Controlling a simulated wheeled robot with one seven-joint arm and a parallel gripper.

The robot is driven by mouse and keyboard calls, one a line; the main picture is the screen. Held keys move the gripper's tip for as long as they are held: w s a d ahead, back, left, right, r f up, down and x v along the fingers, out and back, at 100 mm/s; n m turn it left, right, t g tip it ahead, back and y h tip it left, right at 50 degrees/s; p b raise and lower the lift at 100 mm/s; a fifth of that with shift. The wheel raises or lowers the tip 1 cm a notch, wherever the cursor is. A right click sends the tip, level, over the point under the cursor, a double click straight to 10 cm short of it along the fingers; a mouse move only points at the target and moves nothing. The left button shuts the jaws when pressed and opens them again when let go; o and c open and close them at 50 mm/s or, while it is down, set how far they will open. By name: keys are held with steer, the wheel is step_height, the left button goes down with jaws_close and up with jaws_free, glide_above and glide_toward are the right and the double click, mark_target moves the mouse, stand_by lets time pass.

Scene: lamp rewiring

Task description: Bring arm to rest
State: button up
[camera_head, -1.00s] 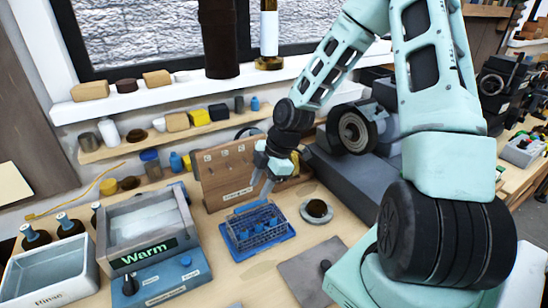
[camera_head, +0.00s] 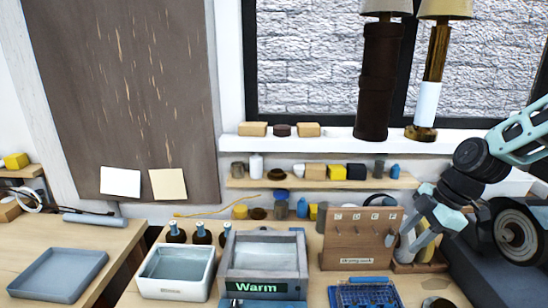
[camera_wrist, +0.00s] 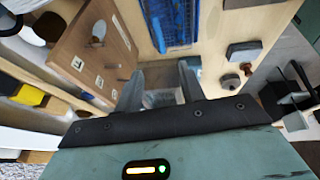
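My arm reaches in from the right side of the head view. My gripper (camera_head: 408,250) points down and left, beside the right edge of the wooden hook board (camera_head: 350,248). In the wrist view, my gripper's two fingers (camera_wrist: 160,78) stand apart, with a gap between them and no object clearly held. A greyish surface shows low between them; I cannot tell what it is. The hook board also shows at the left of the wrist view (camera_wrist: 85,45).
A blue rack (camera_head: 363,293) stands in front of the board. A warm bath (camera_head: 262,265) and a white rinse basin (camera_head: 175,285) stand to the left. A shelf (camera_head: 320,182) with small jars and blocks runs behind. Two lamps (camera_head: 382,80) stand on the sill.

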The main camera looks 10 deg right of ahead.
steer(key=s+a+m+g+h+b, duration=0.1)
steer(key=s+a+m, duration=0.3)
steer(key=s+a, duration=0.6)
steer(key=s+a+m+g+h+b, duration=0.1)
steer(key=s+a+m+b, duration=0.3)
steer(key=s+a, duration=0.6)
steer(key=a+h, duration=0.1)
steer(key=a, duration=0.4)
steer(key=shift+s, duration=0.2)
